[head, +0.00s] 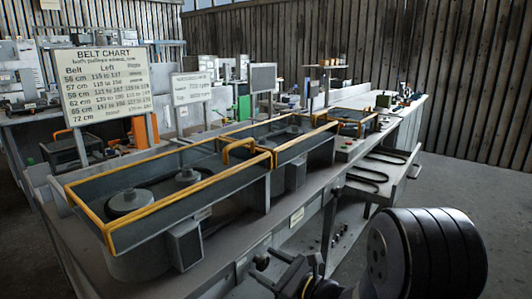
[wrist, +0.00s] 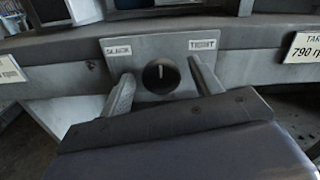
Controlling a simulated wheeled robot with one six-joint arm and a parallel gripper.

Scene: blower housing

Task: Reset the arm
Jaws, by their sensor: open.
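In the wrist view my gripper (wrist: 161,72) is open, with one grey finger on each side of a round black knob (wrist: 161,77). Neither finger visibly touches the knob. The knob sits on a light plate (wrist: 140,50) whose labels look like "SLACK" on the left and "TIGHT" on the right. Its white mark points about straight up. In the head view my arm comes in low at the right, against the front of the bench; the fingers and the knob cannot be made out there.
The long bench carries yellow-railed troughs (head: 160,193) with round pulleys (head: 130,201). A belt chart board (head: 107,85) and a smaller sign (head: 191,87) stand behind them. A shelf with dark belts (head: 380,165) juts out at the right. The floor (head: 480,190) at right is clear.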

